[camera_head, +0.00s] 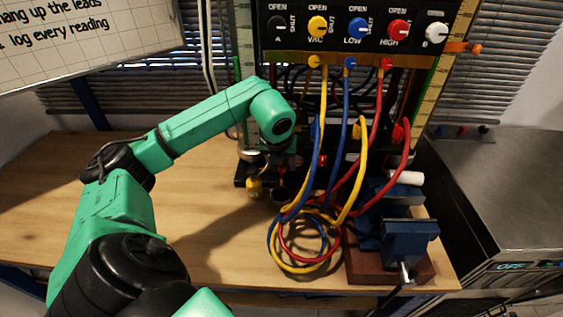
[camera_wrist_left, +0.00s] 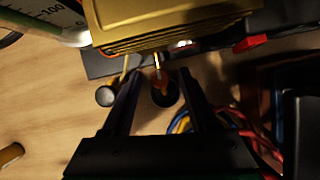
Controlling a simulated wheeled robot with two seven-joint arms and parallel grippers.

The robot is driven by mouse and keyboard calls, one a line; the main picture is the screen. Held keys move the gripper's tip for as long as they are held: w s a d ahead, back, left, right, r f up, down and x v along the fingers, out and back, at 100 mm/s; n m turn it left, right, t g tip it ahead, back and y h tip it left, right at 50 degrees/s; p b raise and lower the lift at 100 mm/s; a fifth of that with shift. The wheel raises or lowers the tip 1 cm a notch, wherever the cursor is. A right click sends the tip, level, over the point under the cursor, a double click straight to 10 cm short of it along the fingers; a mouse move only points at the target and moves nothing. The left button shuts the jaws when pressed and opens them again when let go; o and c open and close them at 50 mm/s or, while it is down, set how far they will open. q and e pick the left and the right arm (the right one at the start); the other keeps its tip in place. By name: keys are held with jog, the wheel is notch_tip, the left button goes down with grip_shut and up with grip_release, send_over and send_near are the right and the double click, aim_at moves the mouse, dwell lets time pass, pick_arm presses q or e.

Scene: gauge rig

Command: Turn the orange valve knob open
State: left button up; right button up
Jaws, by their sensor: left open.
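In the head view an orange knob (camera_head: 476,48) sticks out at the right of the gauge panel (camera_head: 340,42), far above and right of my gripper. I cannot tell which is the valve knob. My right gripper is not seen.
Yellow, blue and red hoses (camera_head: 340,130) hang from the panel and coil on the wooden table (camera_head: 215,240). A blue vise (camera_head: 408,240) stands at the right front. A brass piece (camera_head: 254,187) sits near my gripper. The table's left side is clear.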

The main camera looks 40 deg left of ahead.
pick_arm(q)
jog(key=shift+s+r, duration=0.15)
jog(key=shift+r, duration=0.3)
jog(key=v, duration=1.3)
jog(key=shift+r+p, duration=0.3)
jog(key=shift+s+d, duration=0.1)
jog(key=shift+d, duration=0.05)
